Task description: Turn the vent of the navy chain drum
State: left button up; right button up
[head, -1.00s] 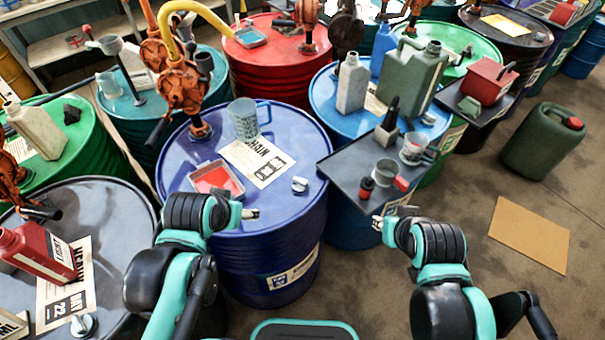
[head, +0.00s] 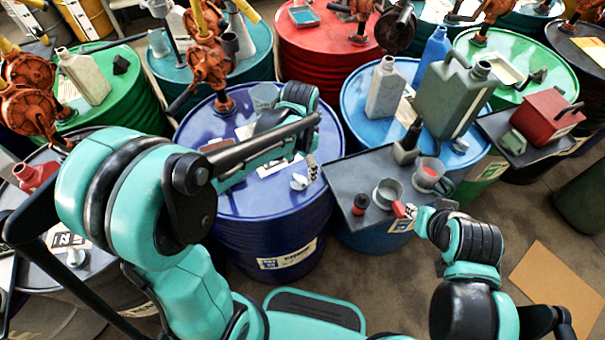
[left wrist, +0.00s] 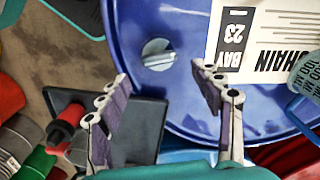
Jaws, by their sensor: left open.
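The navy drum (head: 270,215) stands at centre with a CHAIN, BAY 23 sheet on its lid. Its vent (head: 299,182), a small silvery cap with a raised grip, sits near the lid's front right edge. In the left wrist view the vent (left wrist: 158,53) lies just beyond and between my open fingertips, apart from them. My left gripper (head: 312,166) is over the lid beside the vent and empty; it shows open in the left wrist view (left wrist: 160,74). My right gripper (head: 408,214) is at the dark tray's front edge; its finger opening is too small to judge.
A dark tray (head: 340,185) with mugs and a red-capped item stands close right of the navy drum. A blue drum with jugs is behind it. My left arm hides the drum's left part. A sheet (left wrist: 270,45) lies beside the vent.

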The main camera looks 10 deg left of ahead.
aim_at(301, 177)
pick_arm(q)
notch_tip(301, 177, down, 4)
jog(key=shift+f+b, duration=0.1)
jog(key=shift+b, duration=0.45)
jog(key=shift+w, duration=0.1)
jog(key=shift+d, duration=0.1)
jog(key=c, duration=1.2)
jog(key=shift+o, duration=0.2)
